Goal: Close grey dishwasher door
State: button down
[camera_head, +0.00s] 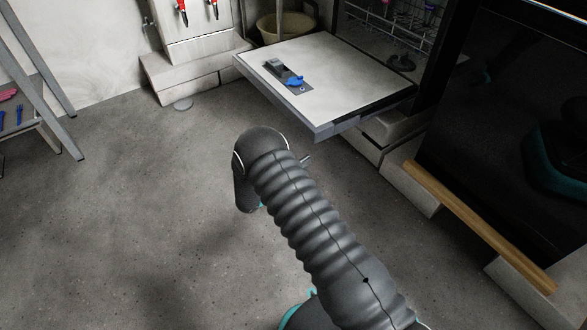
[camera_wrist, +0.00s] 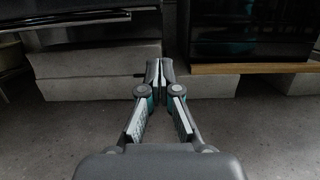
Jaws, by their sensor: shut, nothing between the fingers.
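The grey dishwasher door (camera_head: 335,75) lies open and level, inner side up, in the upper middle of the head view. A dark and blue dispenser part is set in its surface. My arm reaches toward the floor in front of the door, apart from it in that view. My gripper (camera_wrist: 158,72) points forward in the wrist view with its fingertips together and nothing between them. It is low, facing pale blocks. A dark slab at the upper left of the wrist view looks like the door's edge. The gripper's fingertips are hidden in the head view.
The dishwasher rack (camera_head: 405,22) shows behind the door. Pale blocks (camera_wrist: 100,72) lie beneath the appliances. A metal ladder (camera_head: 35,75) stands at the left. The floor left of my arm is clear.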

jog(key=r, duration=0.1)
jog(key=w+d+r, duration=0.1)
jog(key=r, duration=0.1)
jog(key=d+r, duration=0.1)
jog(key=shift+w+r, duration=0.2)
jog(key=shift+r, duration=0.1)
